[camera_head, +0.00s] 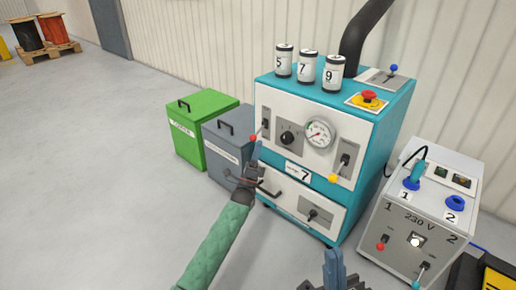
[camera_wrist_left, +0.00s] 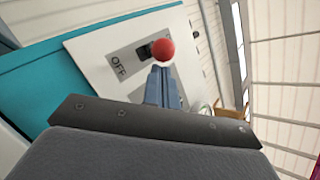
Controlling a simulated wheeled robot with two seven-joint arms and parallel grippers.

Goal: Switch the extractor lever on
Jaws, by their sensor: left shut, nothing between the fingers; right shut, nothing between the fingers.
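A red-knobbed lever (camera_head: 254,137) sticks out from a slotted plate on the left of the teal machine's white front panel. In the left wrist view the red knob (camera_wrist_left: 163,51) is right in front of my fingertips, with a grey plate (camera_wrist_left: 128,62) marked OFF behind it. My left gripper (camera_head: 257,150) is shut and empty just below the knob; I cannot tell whether it touches. A yellow-knobbed lever (camera_head: 335,177) and a blue-knobbed lever (camera_head: 393,70) also show; no readable label tells which is the extractor's. My right gripper (camera_head: 334,262) is shut and empty at the bottom.
Three numbered canisters (camera_head: 307,66) and a red emergency button (camera_head: 369,97) are on the machine's top. A gauge (camera_head: 319,132) sits on its front. A green bin (camera_head: 196,128) and grey bin (camera_head: 226,146) stand left, a 230 V box (camera_head: 412,226) right.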

